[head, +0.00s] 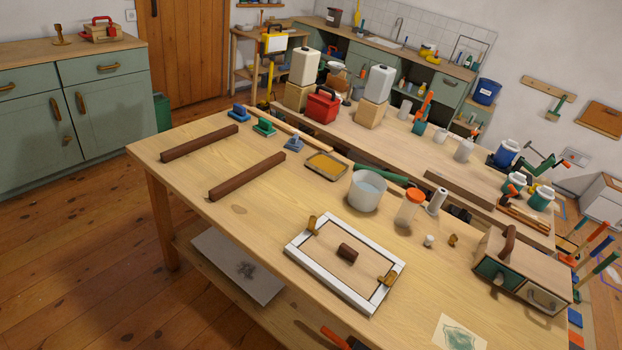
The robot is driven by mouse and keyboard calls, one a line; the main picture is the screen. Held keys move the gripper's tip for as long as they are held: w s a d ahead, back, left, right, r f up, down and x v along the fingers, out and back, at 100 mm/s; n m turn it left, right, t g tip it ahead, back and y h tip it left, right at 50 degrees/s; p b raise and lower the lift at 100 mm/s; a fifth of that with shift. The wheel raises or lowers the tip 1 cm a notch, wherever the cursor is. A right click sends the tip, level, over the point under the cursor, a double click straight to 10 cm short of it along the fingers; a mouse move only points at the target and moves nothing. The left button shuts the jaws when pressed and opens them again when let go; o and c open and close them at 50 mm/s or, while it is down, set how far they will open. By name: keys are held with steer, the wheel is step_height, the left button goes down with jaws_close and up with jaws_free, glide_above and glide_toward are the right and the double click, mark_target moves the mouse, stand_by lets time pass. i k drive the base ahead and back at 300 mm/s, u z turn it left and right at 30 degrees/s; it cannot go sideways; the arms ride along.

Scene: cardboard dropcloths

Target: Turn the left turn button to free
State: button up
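A white frame (342,297) lies flat on the wooden workbench, with a light wood panel (325,252) inside it. A dark brown handle block (348,253) sits in the middle of the panel. The left turn button (312,224), a small brass-coloured piece, is at the frame's upper left side. The right turn button (387,280), also brass-coloured, is at the frame's right side. At this distance I cannot tell whether either button overlaps the panel. My gripper is not in view.
The workbench (250,225) is clear left of the frame. A grey pot (367,191), an orange-capped bottle (409,207) and a white spool-like item (437,200) stand behind it. A wooden box (524,268) is to the right. Two dark bars (247,176) (199,143) lie far left.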

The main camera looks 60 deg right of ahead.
mark_target(312, 223)
steer(key=z, duration=0.55)
steer(key=i, duration=1)
steer(key=z, duration=0.9)
steer(key=i, duration=0.25)
steer(key=z, duration=0.1)
steer(key=k, duration=0.75)
steer(key=z, duration=0.2)
steer(key=i, duration=0.8)
steer(key=u, duration=0.1)
